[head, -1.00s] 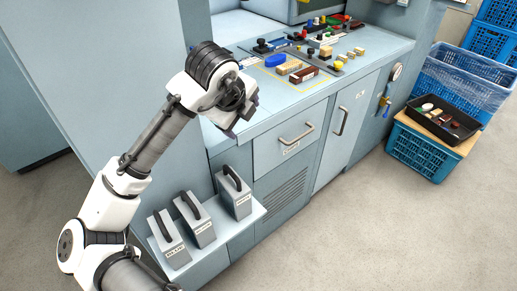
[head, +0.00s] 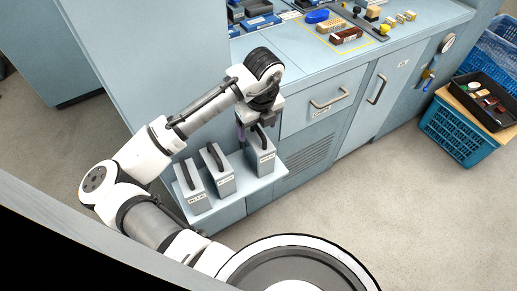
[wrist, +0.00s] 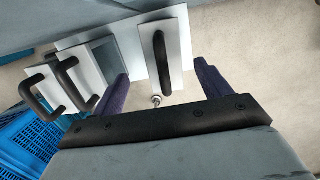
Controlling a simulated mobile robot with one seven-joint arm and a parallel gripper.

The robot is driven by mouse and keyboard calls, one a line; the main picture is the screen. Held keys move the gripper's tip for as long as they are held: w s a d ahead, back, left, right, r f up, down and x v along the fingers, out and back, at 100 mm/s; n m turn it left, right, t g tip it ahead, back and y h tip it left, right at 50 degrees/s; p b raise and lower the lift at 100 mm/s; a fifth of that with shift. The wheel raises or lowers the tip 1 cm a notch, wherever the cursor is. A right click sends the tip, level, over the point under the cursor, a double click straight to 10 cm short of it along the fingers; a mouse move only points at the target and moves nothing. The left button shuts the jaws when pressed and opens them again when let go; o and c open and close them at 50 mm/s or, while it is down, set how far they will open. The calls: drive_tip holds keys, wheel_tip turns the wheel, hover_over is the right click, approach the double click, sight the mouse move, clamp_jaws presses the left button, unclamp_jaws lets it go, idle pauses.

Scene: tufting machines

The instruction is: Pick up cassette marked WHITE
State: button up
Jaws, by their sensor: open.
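Three grey cassettes with black top handles stand in a row on a low light-blue shelf (head: 234,197). They are the left one (head: 197,203), the middle one (head: 222,184) and the right one (head: 262,163). Each has a label on its front, too small to read surely, so I cannot tell which says WHITE. My gripper (head: 258,132) is open, pointing down over the right cassette. In the wrist view, that cassette's handle (wrist: 160,62) lies between the two dark fingers (wrist: 161,72), with gaps on both sides. The other two cassettes' handles show at the left there.
The blue cabinet (head: 325,110) with drawer and door handles stands beside the shelf. Its worktop holds a blue oval piece (head: 317,16) and a brown block (head: 346,36). A black tray (head: 486,103) rests on a blue crate at the right. The floor in front is clear.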

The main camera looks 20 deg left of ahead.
drive_tip(key=f, duration=0.4)
drive_tip(key=shift+w+a+f+p, duration=0.1)
drive_tip(key=shift+w+p, duration=0.25)
drive_tip(key=shift+w, duration=0.05)
drive_tip(key=shift+c, duration=0.4)
drive_tip(key=c, duration=1.4)
